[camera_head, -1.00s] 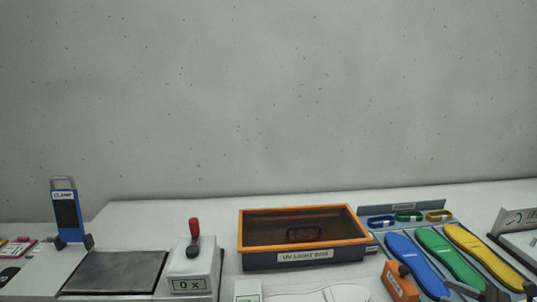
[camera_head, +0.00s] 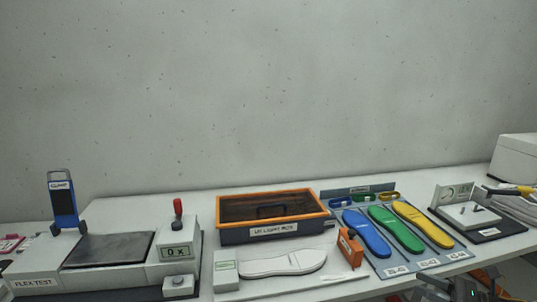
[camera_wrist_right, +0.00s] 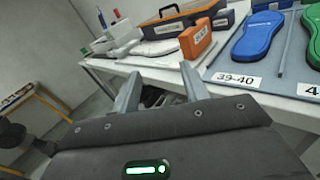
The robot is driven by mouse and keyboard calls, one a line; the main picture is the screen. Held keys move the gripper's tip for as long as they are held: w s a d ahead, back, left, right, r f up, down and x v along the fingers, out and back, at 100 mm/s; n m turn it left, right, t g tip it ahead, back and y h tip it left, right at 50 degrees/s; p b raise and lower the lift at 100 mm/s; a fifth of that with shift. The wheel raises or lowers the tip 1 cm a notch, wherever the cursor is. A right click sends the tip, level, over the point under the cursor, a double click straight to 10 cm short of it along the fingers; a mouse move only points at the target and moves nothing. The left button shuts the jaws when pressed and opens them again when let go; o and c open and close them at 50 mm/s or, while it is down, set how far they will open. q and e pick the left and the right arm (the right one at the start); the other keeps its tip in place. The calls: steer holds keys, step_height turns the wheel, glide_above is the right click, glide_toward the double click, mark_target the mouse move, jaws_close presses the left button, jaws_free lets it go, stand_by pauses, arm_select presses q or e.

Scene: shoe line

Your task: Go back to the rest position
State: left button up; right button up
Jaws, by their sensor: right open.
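My right gripper (camera_head: 474,290) is at the bottom right of the head view, low in front of the table's front edge. In the right wrist view its two fingers (camera_wrist_right: 160,88) stand apart with nothing between them, below and in front of the table edge. My left gripper does not show in the head view.
The table holds a flex-test unit (camera_head: 107,250), an orange-rimmed UV light box (camera_head: 272,233), a white sole (camera_head: 283,263), an orange block (camera_head: 349,248), and blue (camera_head: 366,233), green (camera_head: 395,228) and yellow (camera_head: 423,224) insoles.

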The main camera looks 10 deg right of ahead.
steer(key=s+d+f+m+h, duration=0.2)
steer(key=d+f+m+h, duration=0.4)
steer(key=d+f+m, duration=0.4)
steer(key=s+d+f+m+h, duration=0.2)
steer(key=d+f+m+h, duration=0.4)
steer(key=d+f+m, duration=0.4)
steer(key=s+d+f+m+g+h, duration=0.3)
steer(key=s+f+m+g+h, duration=0.25)
steer(key=s+f+m, duration=1)
steer(key=s+a+f+m+g+y, duration=0.1)
steer(key=s+a+f+g, duration=0.2)
steer(key=s+a+f, duration=0.6)
steer(key=s+a+f+m+g+y, duration=0.1)
steer(key=s+a+f+m+g, duration=0.15)
steer(key=s+a+f, duration=0.65)
steer(key=a+f+y, duration=0.1)
steer(key=a+f, duration=0.3)
steer(key=a, duration=0.9)
steer(key=a+f+m+g+y, duration=0.1)
steer(key=a+f, duration=0.3)
steer(key=a, duration=0.9)
steer(key=shift+w+f+y, duration=0.2)
steer(key=shift+f+y, duration=0.1)
steer(key=shift+y, duration=0.45)
